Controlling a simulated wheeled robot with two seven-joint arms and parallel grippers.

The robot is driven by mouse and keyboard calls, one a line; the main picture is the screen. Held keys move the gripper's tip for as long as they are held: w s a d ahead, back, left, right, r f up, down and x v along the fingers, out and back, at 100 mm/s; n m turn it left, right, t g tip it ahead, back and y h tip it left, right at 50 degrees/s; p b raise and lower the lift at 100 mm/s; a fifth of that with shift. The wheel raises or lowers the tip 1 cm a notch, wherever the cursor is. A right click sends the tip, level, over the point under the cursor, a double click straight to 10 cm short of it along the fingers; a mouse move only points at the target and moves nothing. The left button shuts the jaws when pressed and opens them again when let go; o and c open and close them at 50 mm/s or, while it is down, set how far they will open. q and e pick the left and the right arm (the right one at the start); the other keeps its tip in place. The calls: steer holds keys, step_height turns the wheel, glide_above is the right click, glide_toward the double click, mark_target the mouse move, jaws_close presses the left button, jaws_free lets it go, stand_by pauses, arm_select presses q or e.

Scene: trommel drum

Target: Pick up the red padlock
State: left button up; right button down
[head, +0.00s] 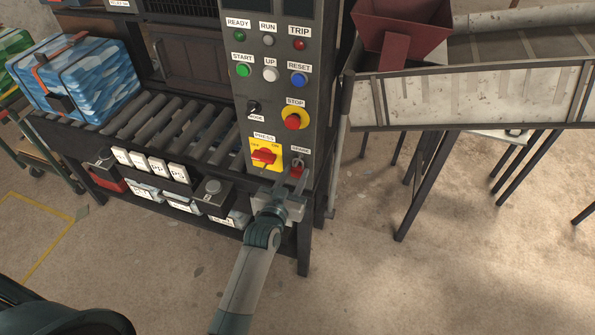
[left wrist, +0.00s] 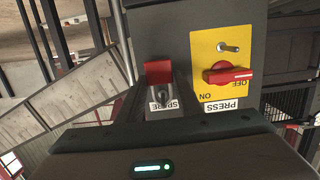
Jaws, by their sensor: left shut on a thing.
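The red padlock (head: 296,172) hangs by its shackle at the SPARE label, low on the right of the grey control panel's face. In the left wrist view, which is upside down, the padlock (left wrist: 159,72) shows its red body and metal shackle beside the SPARE label. My left gripper (head: 292,187) is at the padlock, shut on it. My right gripper is not in view.
Close to the padlock is a red rotary switch (head: 263,157) on a yellow PRESS plate. A red STOP button (head: 292,121) is above. A roller conveyor (head: 170,118) with a blue strapped bale (head: 80,80) lies left. A metal chute (head: 460,95) is at right, with open floor in front.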

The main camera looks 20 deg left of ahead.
arm_select(q)
steer(key=shift+r, duration=0.15)
steer(key=shift+r+b, duration=0.35)
steer(key=shift+r, duration=0.2)
steer(key=s+b, duration=0.3)
steer(key=s, duration=1.5)
steer(key=shift+a+b, duration=0.3)
steer(key=shift+b, duration=0.1)
steer(key=shift+r+p, duration=0.45)
steer(key=shift+p, duration=0.25)
steer(key=shift+s+a+p, duration=0.1)
steer(key=shift+s+p, duration=0.55)
steer(key=shift+s, duration=1.7)
steer(key=shift+s+a+p, duration=0.1)
steer(key=shift+s+p, duration=0.75)
steer(key=shift+s, duration=2.05)
